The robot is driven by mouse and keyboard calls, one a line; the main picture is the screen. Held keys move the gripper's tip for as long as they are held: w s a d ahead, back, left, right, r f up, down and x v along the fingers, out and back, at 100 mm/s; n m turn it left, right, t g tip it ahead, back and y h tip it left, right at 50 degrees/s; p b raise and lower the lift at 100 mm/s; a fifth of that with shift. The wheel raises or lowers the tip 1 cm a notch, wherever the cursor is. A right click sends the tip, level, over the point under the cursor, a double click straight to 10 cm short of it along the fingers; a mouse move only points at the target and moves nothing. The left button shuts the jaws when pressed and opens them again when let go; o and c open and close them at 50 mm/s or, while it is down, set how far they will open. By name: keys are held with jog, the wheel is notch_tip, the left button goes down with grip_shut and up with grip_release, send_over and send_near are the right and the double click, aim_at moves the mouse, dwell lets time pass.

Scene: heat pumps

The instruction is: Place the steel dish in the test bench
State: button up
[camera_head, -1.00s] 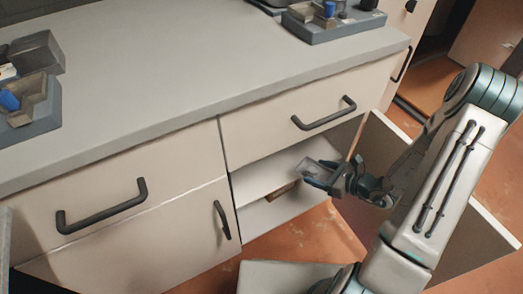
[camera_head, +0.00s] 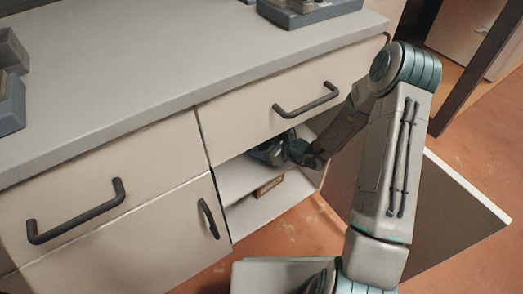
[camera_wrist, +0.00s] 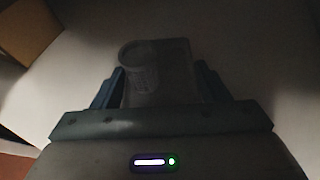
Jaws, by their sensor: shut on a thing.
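My gripper (camera_wrist: 160,88) is shut on a dim grey vessel (camera_wrist: 155,72) with a round rim and a boxy outline, seen between the fingers in the wrist view. It is too dark to tell whether this is the steel dish. In the head view my gripper (camera_head: 270,150) is inside the open cabinet, below the right drawer and near the upper shelf (camera_head: 238,176). The held vessel is mostly hidden there by the gripper and the drawer front. I cannot pick out the test bench for certain.
A brown box (camera_head: 268,187) lies low in the cabinet. The cabinet door (camera_head: 440,210) stands open at the right, behind my arm. Grey trays stand on the counter at the far back (camera_head: 310,12) and left edge (camera_head: 10,105). The counter middle is clear.

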jog(key=shift+f+b, duration=0.35)
jog(key=shift+f, duration=0.65)
jog(key=shift+f, duration=0.2)
jog(key=o, duration=1.2)
jog(key=shift+r, duration=0.1)
jog(key=shift+d+r, duration=0.1)
jog(key=shift+r, duration=0.1)
jog(key=p+v, duration=0.4)
jog(key=v, duration=0.8)
jog(key=shift+f, duration=0.1)
